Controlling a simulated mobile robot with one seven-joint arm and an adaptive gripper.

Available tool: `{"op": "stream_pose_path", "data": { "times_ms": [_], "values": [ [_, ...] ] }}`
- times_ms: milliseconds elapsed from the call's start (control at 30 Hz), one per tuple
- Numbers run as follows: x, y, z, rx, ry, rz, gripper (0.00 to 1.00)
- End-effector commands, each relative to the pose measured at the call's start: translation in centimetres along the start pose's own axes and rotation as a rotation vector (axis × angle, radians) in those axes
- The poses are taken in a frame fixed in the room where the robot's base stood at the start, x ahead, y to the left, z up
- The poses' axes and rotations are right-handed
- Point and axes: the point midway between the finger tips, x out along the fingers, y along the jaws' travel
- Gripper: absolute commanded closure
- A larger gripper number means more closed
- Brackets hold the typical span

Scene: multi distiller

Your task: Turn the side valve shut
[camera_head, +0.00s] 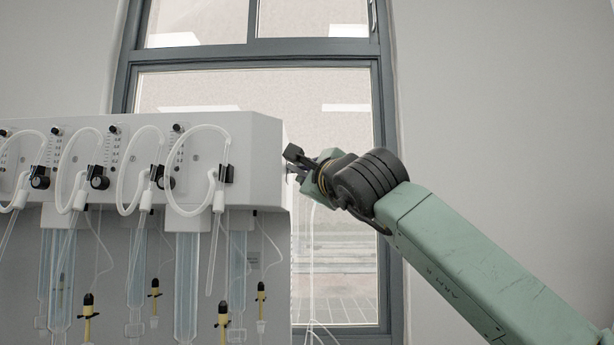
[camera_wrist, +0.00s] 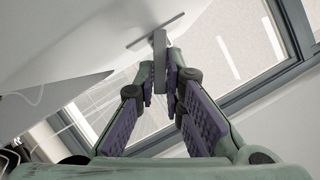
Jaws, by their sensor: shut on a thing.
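The side valve shows in the wrist view as a grey lever (camera_wrist: 159,48) standing out from a thin flat plate on the white side wall. My gripper (camera_wrist: 160,82) has its two purple-padded fingers closed around the lever, one on each side. In the head view my gripper (camera_head: 294,163) reaches in from the right to the right side of the white distiller (camera_head: 262,165). The valve is mostly hidden there behind the fingers and the housing edge, so its turn angle cannot be told from that view.
Several white looped tubes with black knobs (camera_head: 226,174) line the distiller's front. Glass columns and yellow-black fittings (camera_head: 261,292) hang below. Thin tubes drop beneath my gripper. A dark-framed window (camera_head: 384,100) stands behind; the space right of the distiller is otherwise free.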

Motion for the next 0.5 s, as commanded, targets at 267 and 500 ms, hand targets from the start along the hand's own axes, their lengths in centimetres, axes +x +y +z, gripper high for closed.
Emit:
{"op": "stream_pose_path", "data": {
  "times_ms": [267,500],
  "values": [
    [-0.1,1.0,-0.2,0.064,-0.001,-0.026,1.0],
    [-0.1,1.8,-0.2,0.209,-0.002,-0.086,1.0]
  ]
}}
